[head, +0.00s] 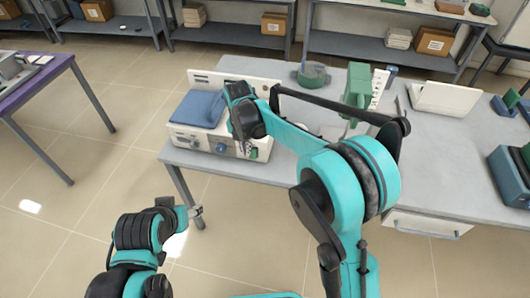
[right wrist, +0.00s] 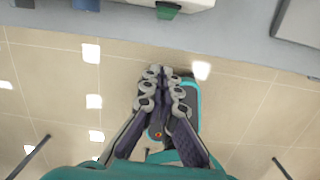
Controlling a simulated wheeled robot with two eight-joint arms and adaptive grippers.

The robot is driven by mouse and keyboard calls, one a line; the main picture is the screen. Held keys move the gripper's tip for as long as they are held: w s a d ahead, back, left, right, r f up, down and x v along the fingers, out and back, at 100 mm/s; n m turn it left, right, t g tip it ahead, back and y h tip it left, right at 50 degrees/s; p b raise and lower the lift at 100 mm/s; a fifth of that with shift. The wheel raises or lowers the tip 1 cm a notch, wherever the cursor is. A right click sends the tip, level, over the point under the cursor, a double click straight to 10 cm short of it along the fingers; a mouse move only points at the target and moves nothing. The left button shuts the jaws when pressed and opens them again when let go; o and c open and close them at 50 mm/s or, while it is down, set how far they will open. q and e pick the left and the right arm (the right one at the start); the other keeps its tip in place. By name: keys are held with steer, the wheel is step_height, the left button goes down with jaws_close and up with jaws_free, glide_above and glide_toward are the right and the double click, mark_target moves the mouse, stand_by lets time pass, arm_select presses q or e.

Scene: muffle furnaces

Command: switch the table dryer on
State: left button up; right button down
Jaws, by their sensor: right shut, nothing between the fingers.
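A white box-shaped device with a blue pad on top (head: 201,108), apparently the table dryer, stands at the left end of the grey table. Its front carries a blue knob (head: 221,148) and a green part (head: 253,153). In the right wrist view, a green part (right wrist: 168,11) and a dark blue knob (right wrist: 86,5) show at the top edge. My right gripper (head: 243,149) points down in front of the device's right part; its fingers (right wrist: 164,72) are shut and empty, apart from the green part in the wrist view. My left gripper (head: 196,212) hangs low, left of the table; its fingers are too small to judge.
The grey table (head: 290,175) continues right, with a green device (head: 358,88), a round green-grey item (head: 312,75) and a white open case (head: 437,98). My right arm hides part of the tabletop. A purple table (head: 40,78) stands left. The floor between the tables is clear.

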mark_target(253, 154)
steer(key=shift+w+a+f+n, duration=0.1)
steer(key=shift+f+n, duration=0.1)
steer(key=shift+n, duration=0.1)
steer(key=w+f+b, duration=0.1)
steer(key=f, duration=0.2)
steer(key=w+d+f+b, duration=0.1)
steer(key=f+b, duration=0.1)
steer(key=f, duration=0.2)
steer(key=w+f+b, duration=0.1)
steer(key=f+b, duration=0.1)
steer(key=f, duration=0.1)
steer(key=shift+w+d+f, duration=0.15)
steer(key=shift+w+f, duration=0.15)
steer(key=shift+w, duration=0.1)
steer(key=shift+w+d, duration=0.15)
steer(key=shift+w, duration=0.35)
steer(key=shift+r, duration=0.1)
